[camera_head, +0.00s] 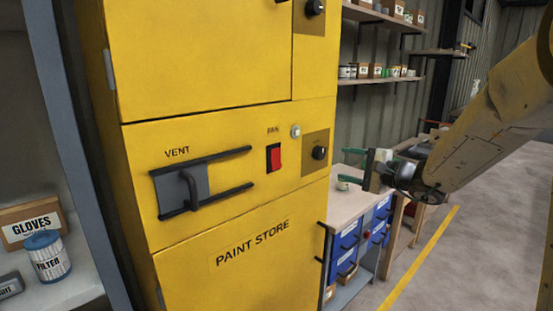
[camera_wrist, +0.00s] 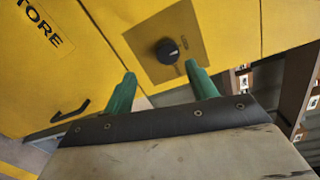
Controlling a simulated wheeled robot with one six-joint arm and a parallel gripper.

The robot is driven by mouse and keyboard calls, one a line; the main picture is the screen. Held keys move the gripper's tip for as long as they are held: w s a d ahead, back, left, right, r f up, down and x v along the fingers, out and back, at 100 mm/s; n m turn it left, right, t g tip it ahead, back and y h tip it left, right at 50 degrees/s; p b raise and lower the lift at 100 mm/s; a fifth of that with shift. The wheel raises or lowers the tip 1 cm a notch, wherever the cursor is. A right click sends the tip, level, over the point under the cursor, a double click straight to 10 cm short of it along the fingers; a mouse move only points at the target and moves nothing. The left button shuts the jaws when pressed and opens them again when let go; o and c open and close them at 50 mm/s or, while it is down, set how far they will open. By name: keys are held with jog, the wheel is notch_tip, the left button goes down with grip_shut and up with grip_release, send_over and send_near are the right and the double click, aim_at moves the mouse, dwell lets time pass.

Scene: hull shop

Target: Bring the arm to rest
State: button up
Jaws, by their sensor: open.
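My gripper (camera_head: 355,172) is at the end of my yellow arm, which reaches in from the right in the head view. Its two green fingers are apart with nothing between them. In the wrist view my gripper (camera_wrist: 162,92) also shows open and empty, its fingers pointing towards the yellow paint store cabinet (camera_head: 200,130). A round black lock knob (camera_wrist: 167,51) on the cabinet lies beyond the fingertips. I cannot tell the exact gap between the fingers and the cabinet.
A workbench (camera_head: 345,203) with blue drawers stands right of the cabinet, behind my gripper. Wall shelves (camera_head: 385,80) hold cans and boxes. A shelf (camera_head: 65,292) with a gloves box (camera_head: 32,222) and filter (camera_head: 47,256) is at left. Grey floor (camera_head: 480,250) is clear at right.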

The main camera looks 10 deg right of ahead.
jog(key=s+a+f+n+g, duration=0.35)
jog(key=s+g, duration=0.25)
jog(key=s, duration=0.4)
jog(key=s+a+f+n+g, duration=0.25)
jog(key=s+a+g, duration=0.25)
jog(key=s, duration=0.6)
jog(key=s+d+r+n+h, duration=0.1)
jog(key=s+d+n+h, duration=0.2)
jog(key=s, duration=0.7)
jog(key=s+d+r+n+g+h, duration=0.1)
jog(key=s+d+n+h, duration=0.3)
jog(key=s+h, duration=0.3)
jog(key=shift+s+d+r+h, duration=0.2)
jog(key=shift+s+h, duration=0.1)
jog(key=shift+s, duration=1.25)
